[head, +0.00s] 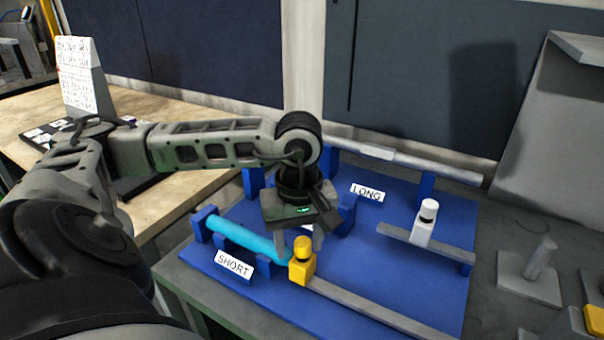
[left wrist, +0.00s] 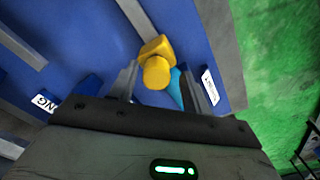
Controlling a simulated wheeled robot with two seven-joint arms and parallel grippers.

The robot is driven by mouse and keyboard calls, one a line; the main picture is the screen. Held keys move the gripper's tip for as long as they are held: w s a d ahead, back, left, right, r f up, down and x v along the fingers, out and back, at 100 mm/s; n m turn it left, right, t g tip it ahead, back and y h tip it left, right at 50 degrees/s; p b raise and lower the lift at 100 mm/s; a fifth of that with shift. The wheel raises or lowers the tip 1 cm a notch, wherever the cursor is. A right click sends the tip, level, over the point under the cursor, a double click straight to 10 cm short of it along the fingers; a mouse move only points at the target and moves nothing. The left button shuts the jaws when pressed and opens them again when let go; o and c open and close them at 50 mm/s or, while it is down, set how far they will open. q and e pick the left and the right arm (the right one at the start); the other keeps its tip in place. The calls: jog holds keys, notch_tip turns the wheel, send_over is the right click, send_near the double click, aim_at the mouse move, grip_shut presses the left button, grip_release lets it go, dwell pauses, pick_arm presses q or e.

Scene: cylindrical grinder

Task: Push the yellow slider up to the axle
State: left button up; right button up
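The yellow slider (head: 301,268), a block with a round knob and a dark band, stands on a grey rail (head: 375,307) at the front of the blue board. The light-blue axle (head: 243,239) lies in blue supports left of it. Its right end is close to the slider; I cannot tell whether they touch. My left gripper (head: 300,241) points down over the slider, its fingers apart on either side of the knob. In the left wrist view the yellow slider (left wrist: 156,66) shows ahead of the open fingers (left wrist: 157,82), with the axle (left wrist: 177,88) beside it. My right gripper is out of view.
A white slider (head: 425,222) stands on a second rail behind, near the LONG label (head: 367,192). A SHORT label (head: 234,264) is beside the axle. A grey bar (head: 400,157) lies across supports at the back. A grey post (head: 540,260) stands at right.

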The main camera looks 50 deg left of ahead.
pick_arm(q)
jog(key=shift+d, duration=0.1)
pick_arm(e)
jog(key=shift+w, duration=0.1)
pick_arm(q)
jog(key=shift+r, duration=0.2)
notch_tip(320, 180, up, 16)
jog(key=p, duration=0.3)
jog(key=shift+f, duration=0.15)
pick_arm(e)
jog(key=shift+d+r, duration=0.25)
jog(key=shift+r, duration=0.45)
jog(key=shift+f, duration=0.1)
pick_arm(q)
jog(key=shift+f, duration=0.1)
